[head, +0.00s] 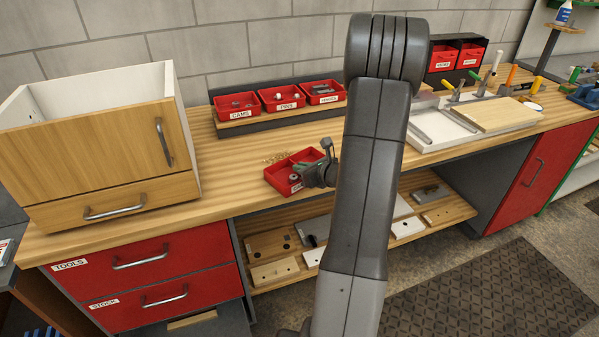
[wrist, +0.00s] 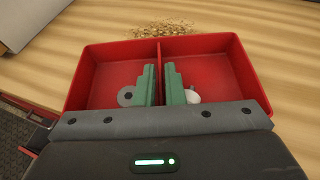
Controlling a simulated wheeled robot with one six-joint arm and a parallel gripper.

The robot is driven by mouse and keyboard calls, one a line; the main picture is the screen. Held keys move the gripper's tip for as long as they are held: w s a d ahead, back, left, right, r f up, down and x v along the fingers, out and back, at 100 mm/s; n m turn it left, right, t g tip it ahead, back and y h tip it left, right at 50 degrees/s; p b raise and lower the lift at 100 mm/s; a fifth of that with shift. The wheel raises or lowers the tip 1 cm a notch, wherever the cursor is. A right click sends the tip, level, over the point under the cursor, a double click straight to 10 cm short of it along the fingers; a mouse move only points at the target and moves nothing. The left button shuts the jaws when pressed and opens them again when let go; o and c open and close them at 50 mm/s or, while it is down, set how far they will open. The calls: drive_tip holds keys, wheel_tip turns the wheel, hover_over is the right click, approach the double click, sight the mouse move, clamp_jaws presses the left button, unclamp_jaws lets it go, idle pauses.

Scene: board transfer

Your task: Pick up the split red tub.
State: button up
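The split red tub (head: 277,182) rests on the wooden bench near its front edge. In the wrist view the split red tub (wrist: 110,57) fills the middle, with a thin divider between its two compartments. A grey ring (wrist: 126,96) lies in the left compartment and a pale round piece (wrist: 192,96) in the right. My gripper (head: 312,172) is at the tub, partly hiding its right side. In the wrist view my gripper's green fingers (wrist: 161,85) stand one on each side of the divider, closed close against it.
A pile of shavings (wrist: 165,28) lies just behind the tub. A rack of labelled red bins (head: 280,98) stands at the back. A wooden cabinet (head: 95,150) stands at left. A white tray with a board (head: 490,115) is at right.

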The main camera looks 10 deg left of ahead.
clamp_jaws()
